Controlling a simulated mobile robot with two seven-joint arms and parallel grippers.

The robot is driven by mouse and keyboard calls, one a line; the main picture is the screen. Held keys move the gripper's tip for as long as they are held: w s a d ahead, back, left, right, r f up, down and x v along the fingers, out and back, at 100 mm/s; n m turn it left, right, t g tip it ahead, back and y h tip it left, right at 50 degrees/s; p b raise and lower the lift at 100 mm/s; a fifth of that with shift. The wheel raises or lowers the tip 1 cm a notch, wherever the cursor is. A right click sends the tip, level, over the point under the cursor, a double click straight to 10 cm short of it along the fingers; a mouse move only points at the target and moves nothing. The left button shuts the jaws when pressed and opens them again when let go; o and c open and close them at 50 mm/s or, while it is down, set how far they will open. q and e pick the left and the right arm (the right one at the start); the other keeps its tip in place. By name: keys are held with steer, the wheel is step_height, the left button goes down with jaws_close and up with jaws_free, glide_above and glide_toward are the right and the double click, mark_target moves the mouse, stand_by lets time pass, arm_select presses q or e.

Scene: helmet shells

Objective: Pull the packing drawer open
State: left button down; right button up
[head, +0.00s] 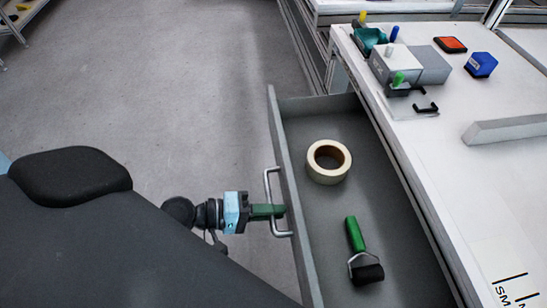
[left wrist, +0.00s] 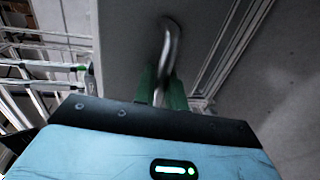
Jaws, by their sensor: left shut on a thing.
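The packing drawer (head: 297,200) is grey and stands pulled out from the white table, open at the top. Its silver bar handle (head: 269,180) is on the front panel. My left gripper (head: 275,211) is shut on the handle near its lower end in the head view. In the left wrist view the green fingers (left wrist: 160,88) sit on both sides of the handle (left wrist: 168,42). Inside the drawer lie a roll of cream tape (head: 340,154) and a roller with a green grip (head: 355,234). My right gripper is not in view.
The white table (head: 440,190) carries a grey block holder with coloured pegs (head: 396,62), an orange-topped pad (head: 450,44), a blue block (head: 481,64) and a grey bar (head: 508,129). The grey floor (head: 180,80) in front of the drawer is clear.

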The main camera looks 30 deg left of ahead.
arm_select(q)
steer(key=c, duration=1.5)
jaws_free()
steer(key=shift+c, duration=0.2)
steer(key=b+v, duration=0.1)
steer(key=v, duration=0.7)
steer(key=shift+d, duration=0.1)
